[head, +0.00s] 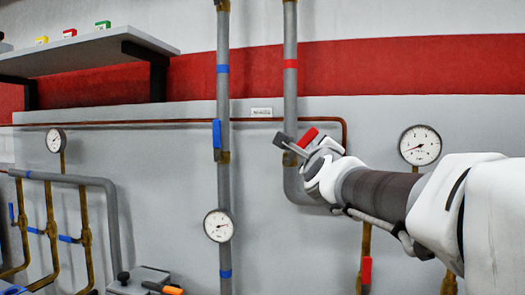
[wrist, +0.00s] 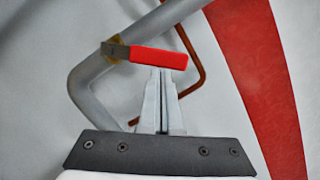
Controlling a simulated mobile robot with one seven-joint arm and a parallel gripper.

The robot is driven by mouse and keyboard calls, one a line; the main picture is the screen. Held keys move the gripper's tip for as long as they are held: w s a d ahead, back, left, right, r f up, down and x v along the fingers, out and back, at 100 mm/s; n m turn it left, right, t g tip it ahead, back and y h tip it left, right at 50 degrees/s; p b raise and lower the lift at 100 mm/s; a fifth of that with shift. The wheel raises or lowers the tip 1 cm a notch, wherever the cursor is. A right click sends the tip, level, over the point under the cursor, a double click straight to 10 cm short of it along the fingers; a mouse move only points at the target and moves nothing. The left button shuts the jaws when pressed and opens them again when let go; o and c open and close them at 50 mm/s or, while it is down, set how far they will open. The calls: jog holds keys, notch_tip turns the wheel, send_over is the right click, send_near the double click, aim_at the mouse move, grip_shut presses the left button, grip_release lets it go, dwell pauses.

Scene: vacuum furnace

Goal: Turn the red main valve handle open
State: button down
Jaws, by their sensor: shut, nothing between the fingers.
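The red main valve handle (head: 308,137) is on the grey vertical pipe (head: 290,85), at a brass fitting just above the pipe's lower bend. It slants up to the right in the head view. In the wrist view the handle (wrist: 158,58) runs across the picture from its dark grey end at the left. My gripper (head: 282,141) reaches in from the right, its fingers beside the handle. In the wrist view the gripper's fingers (wrist: 161,74) are together and empty, their tips at the handle's lower edge. I cannot tell whether they touch it.
A second vertical pipe (head: 223,100) with a blue handle (head: 216,134) and a gauge (head: 219,225) stands to the left. Another gauge (head: 420,146) is above my forearm. A thin copper pipe (head: 170,122) runs along the wall. A shelf (head: 85,52) is at the upper left.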

aim_at(306, 137)
jog(key=r+n+p, duration=0.1)
jog(key=a+n+p, duration=0.1)
jog(key=p, duration=0.1)
jog(key=r+n+p, duration=0.1)
jog(key=n, duration=0.1)
jog(key=shift+w+a+r+g+y+p, duration=0.2)
jog(key=shift+w+r+g+y+p, duration=0.1)
jog(key=shift+r+y+p, duration=0.1)
jog(key=shift+a+r+n+p, duration=0.1)
jog(key=shift+a+n+p, duration=0.05)
jog(key=shift+n+p, duration=0.35)
jog(key=shift+a+f, duration=0.15)
jog(key=shift+f, duration=0.15)
jog(key=shift+f+b, duration=0.1)
jog(key=shift+b, duration=0.2)
